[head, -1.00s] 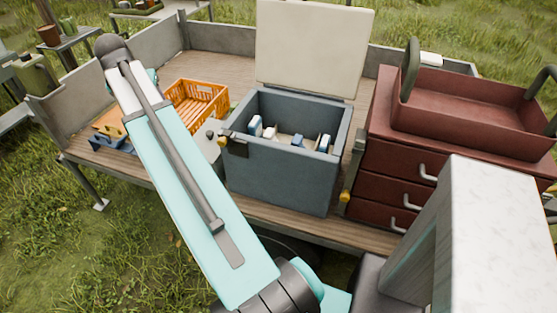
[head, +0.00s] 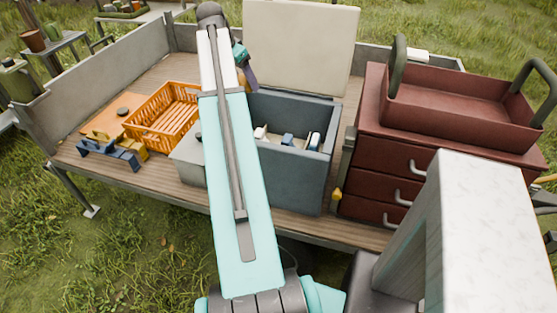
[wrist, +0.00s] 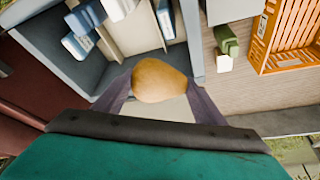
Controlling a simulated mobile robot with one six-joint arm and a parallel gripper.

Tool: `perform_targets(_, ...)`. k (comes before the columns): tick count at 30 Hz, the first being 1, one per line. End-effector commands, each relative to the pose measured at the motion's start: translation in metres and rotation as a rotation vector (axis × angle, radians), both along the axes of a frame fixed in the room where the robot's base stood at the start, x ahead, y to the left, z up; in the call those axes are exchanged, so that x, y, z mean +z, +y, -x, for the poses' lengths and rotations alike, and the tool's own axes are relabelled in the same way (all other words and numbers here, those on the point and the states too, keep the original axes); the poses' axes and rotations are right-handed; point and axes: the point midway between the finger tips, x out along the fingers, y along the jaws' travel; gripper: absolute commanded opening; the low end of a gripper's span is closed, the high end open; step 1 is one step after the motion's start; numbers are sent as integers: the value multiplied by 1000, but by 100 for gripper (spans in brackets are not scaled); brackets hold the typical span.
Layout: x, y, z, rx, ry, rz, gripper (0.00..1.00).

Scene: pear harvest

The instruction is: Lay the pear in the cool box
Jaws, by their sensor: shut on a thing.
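The yellow-brown pear (wrist: 160,80) is held between the two fingers of my gripper (wrist: 158,92) in the wrist view. In the head view my gripper (head: 247,76) is mostly hidden behind my arm, above the back left part of the cool box. The cool box (head: 300,181) is blue-grey, with its pale lid (head: 300,45) standing open at the back. In the wrist view the pear appears over the box's open inside, near one wall. Blue and white packs (wrist: 82,38) lie inside the box. My arm hides the box's left side in the head view.
An orange crate (head: 163,118) stands left of the box on the wooden trailer bed. A red drawer cabinet (head: 395,175) with a red tray (head: 460,105) on top stands close on the right. Blue and yellow objects (head: 110,147) lie at the front left.

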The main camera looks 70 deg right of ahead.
Motion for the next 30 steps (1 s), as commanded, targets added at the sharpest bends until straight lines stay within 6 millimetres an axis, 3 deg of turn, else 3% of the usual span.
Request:
perform_targets(6,4,-37,66,-194,1,1,37)
perform_targets(12,5,-53,103,-301,0,0,37)
perform_targets(17,6,-56,112,-328,0,0,37)
perform_targets(30,1,-55,113,-328,1,0,37)
